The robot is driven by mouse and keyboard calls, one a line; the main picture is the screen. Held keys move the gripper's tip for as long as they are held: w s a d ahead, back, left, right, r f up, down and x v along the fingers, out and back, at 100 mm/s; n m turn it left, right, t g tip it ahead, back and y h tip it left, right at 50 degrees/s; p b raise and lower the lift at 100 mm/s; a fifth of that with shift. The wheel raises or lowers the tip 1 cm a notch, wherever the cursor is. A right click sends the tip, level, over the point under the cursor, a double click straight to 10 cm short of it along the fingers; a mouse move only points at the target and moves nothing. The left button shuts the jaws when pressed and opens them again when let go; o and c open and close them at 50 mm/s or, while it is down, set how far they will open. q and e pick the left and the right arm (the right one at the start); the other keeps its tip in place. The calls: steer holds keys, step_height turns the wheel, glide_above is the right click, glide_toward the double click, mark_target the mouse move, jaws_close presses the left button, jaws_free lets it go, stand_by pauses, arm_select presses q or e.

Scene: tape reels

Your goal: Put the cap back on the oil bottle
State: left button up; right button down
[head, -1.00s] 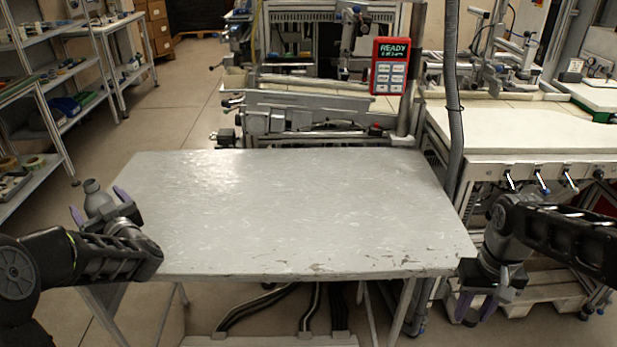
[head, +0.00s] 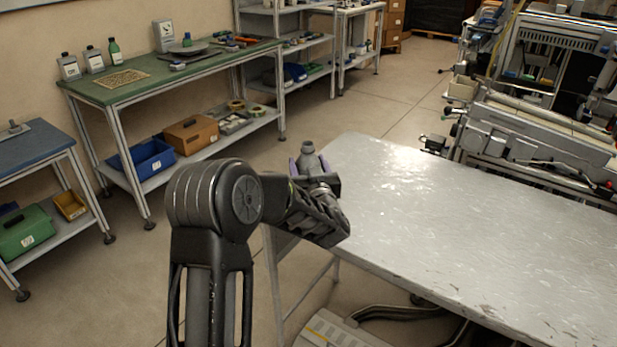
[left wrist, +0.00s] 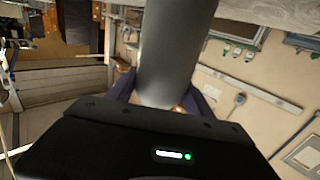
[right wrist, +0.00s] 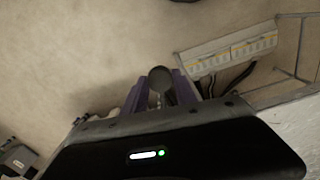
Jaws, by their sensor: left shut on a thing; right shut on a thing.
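My left gripper (head: 308,172) is shut on a grey bottle (head: 308,149), which stands up between its purple fingers beside the left edge of the metal table (head: 450,210). The bottle's narrower neck points up in the head view; its very top is too small to read. In the left wrist view the bottle's smooth grey body (left wrist: 170,55) rises between the fingers. My right gripper (right wrist: 160,92) is shut on a small dark round thing, seemingly the cap (right wrist: 160,78), in the right wrist view. The right arm is outside the head view.
The metal tabletop is bare. A blue-topped table (head: 30,145) stands nearer.

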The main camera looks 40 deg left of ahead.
mark_target(308, 143)
arm_select(q)
steer(key=c, duration=1)
steer(key=shift+r, duration=0.15)
step_height(308, 143, up, 10)
steer(key=shift+f, duration=0.1)
arm_select(e)
steer(key=shift+r, duration=0.25)
arm_select(q)
steer(key=o, duration=1.1)
jaws_close()
